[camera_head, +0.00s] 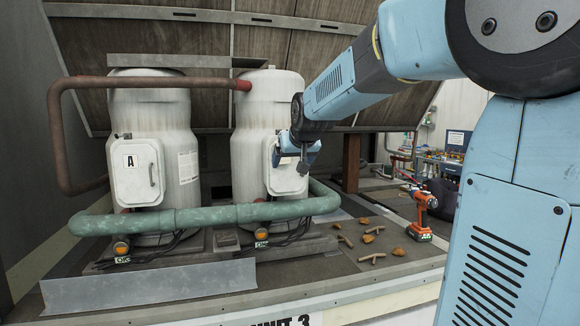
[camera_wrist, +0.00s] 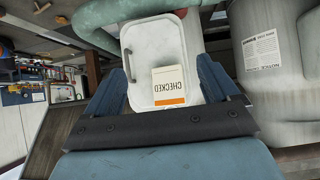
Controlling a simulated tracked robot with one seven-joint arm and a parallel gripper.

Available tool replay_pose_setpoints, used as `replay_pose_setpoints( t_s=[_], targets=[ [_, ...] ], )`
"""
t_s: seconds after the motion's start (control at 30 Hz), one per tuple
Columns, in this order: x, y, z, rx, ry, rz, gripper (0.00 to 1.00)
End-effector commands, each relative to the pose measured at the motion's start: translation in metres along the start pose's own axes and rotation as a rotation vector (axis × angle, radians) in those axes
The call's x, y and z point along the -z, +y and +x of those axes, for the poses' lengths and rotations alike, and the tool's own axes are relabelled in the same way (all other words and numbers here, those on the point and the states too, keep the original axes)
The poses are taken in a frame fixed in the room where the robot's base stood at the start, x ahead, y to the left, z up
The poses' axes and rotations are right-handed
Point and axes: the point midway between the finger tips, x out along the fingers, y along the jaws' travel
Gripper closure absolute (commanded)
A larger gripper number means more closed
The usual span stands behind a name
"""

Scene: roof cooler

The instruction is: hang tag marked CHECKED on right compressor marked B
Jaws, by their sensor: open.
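The right compressor (camera_head: 262,110) is a white tank with a white door panel (camera_head: 288,178); any letter on it is hidden. My gripper (camera_head: 297,152) is in front of the panel's upper part. In the wrist view, my gripper (camera_wrist: 161,66) is open, its blue fingers apart on either side. The white tag (camera_wrist: 169,78) marked CHECKED, with an orange band, shows between them against the panel (camera_wrist: 150,45), clear of both fingers. It reads upside down in this view. What holds the tag is not visible. I cannot make it out in the head view.
The left compressor (camera_head: 150,110), marked A, stands beside it. A green pipe (camera_head: 225,214) crosses low in front; a rusty pipe (camera_head: 160,82) runs above.

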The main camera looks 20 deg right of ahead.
Motion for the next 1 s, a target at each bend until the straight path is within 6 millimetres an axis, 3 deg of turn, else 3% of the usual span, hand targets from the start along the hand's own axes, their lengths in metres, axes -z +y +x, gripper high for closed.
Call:
replay_pose_setpoints(
  t_s=[0.4, 0.6, 0.8, 0.9, 1.0],
  targets=[
    [0.0, 0.0, -0.076, 0.001, 0.003, 0.0, 0.12],
    [0.0, 0.0, -0.096, 0.0, 0.002, 0.0, 0.12],
    [-0.002, 0.0, -0.102, 0.0, -0.003, 0.0, 0.12],
    [-0.015, 0.0, -0.107, 0.0, -0.019, -0.001, 0.12],
    [-0.048, 0.0, -0.117, 0.0, -0.063, -0.004, 0.12]
  ],
)
